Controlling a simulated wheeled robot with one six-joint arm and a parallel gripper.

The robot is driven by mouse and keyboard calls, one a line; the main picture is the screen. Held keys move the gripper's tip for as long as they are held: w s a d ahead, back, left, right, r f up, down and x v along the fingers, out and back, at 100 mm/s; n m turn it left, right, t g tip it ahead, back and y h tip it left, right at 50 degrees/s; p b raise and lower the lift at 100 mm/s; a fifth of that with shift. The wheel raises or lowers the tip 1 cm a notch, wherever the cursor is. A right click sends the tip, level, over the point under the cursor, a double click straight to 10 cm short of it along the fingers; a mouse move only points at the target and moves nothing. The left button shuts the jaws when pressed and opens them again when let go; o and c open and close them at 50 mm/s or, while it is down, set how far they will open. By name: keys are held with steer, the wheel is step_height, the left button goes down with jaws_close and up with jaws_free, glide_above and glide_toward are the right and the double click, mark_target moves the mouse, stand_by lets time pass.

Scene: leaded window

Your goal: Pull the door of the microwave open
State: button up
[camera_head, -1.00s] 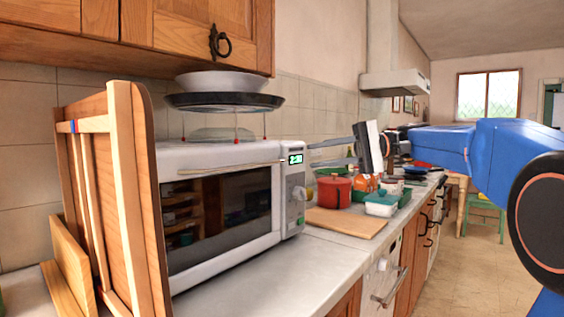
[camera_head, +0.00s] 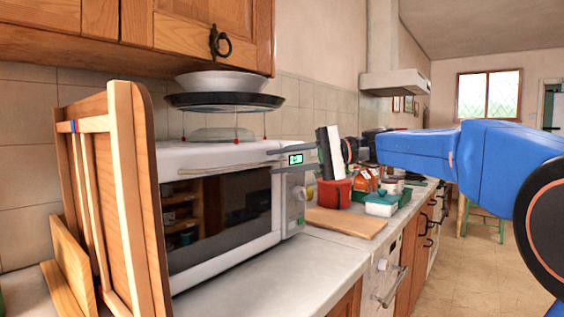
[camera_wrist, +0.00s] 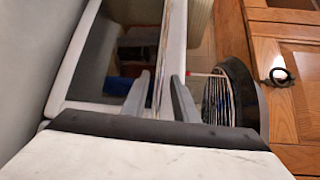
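The white microwave (camera_head: 290,213) stands on the counter. Its door (camera_head: 222,215), with a dark glass window, looks shut. A thin bar handle (camera_head: 222,169) runs along the door's top edge. My gripper (camera_head: 271,160) is at the microwave's upper right front corner, near the bar's right end, its fingers pointing left. In the wrist view, my gripper (camera_wrist: 160,98) has its two fingers apart, with the bar and the microwave's top front edge showing between and beyond them. The dark door window (camera_wrist: 97,58) lies to the left there. Whether a finger touches the bar cannot be told.
A wooden rack (camera_head: 125,190) stands close by the microwave's left front. A black pan (camera_head: 224,102) and bowl sit on a stand above it. A cutting board (camera_head: 345,222), red pot (camera_head: 335,192) and tubs stand to the right. The floor in front is clear.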

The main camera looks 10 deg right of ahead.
jaws_close()
stand_by(1.4)
